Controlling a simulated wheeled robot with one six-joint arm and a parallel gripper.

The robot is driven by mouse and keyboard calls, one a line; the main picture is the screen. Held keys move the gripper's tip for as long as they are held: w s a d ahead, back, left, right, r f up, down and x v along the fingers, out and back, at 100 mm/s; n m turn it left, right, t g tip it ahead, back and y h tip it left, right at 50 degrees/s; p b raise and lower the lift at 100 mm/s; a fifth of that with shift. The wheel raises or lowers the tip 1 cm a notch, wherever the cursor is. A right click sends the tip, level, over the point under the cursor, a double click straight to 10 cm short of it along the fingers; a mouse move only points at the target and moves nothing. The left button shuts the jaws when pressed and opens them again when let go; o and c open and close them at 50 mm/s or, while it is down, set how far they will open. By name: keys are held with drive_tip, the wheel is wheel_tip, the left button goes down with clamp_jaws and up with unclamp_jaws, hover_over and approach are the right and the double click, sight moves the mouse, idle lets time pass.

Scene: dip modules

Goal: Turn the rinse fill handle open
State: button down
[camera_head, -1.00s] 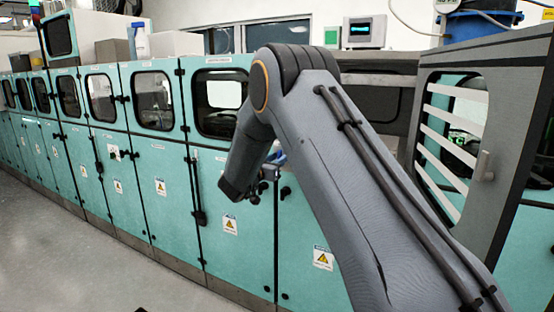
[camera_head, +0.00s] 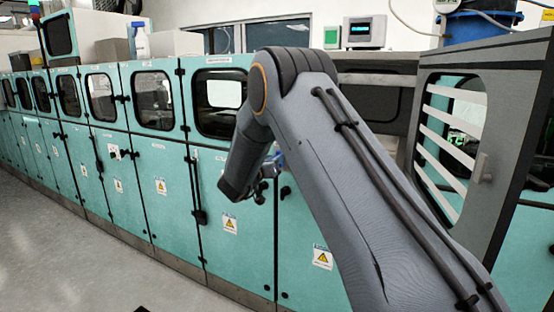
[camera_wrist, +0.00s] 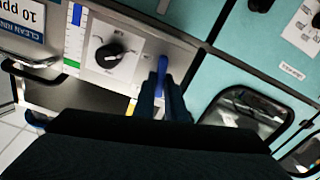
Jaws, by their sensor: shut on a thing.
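The blue rinse fill handle (camera_wrist: 162,64) stands out from a grey metal panel (camera_wrist: 185,55) in the wrist view. My gripper (camera_wrist: 163,82) is shut on it, with the dark fingers close together around its lower part. The base of the handle is hidden behind the fingers. In the head view, my gripper (camera_head: 266,180) is at the teal cabinet front, partly hidden by my own arm. A small bit of blue shows beside it, too small to make out.
A black rotary knob (camera_wrist: 109,54) on a light plate sits left of the handle. A blue "clean rinse" sign (camera_wrist: 22,18) is at the upper left. Teal cabinets (camera_head: 160,190) line the wall. A grey louvred door (camera_head: 508,120) stands open at the right.

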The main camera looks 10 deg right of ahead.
drive_tip(key=n+p, duration=0.1)
drive_tip(key=n, duration=0.4)
drive_tip(key=n+p, duration=0.1)
drive_tip(key=n, duration=0.4)
drive_tip(key=n+p, duration=0.1)
drive_tip(key=n, duration=0.4)
drive_tip(key=shift+w+a+f+p, duration=0.2)
drive_tip(key=shift+a+f+p, duration=0.05)
drive_tip(key=shift+f+p, duration=0.05)
idle(0.4)
drive_tip(key=c, duration=1.8)
unclamp_jaws()
drive_tip(key=b+v, duration=0.2)
drive_tip(key=v, duration=0.6)
drive_tip(key=shift+b, duration=0.35)
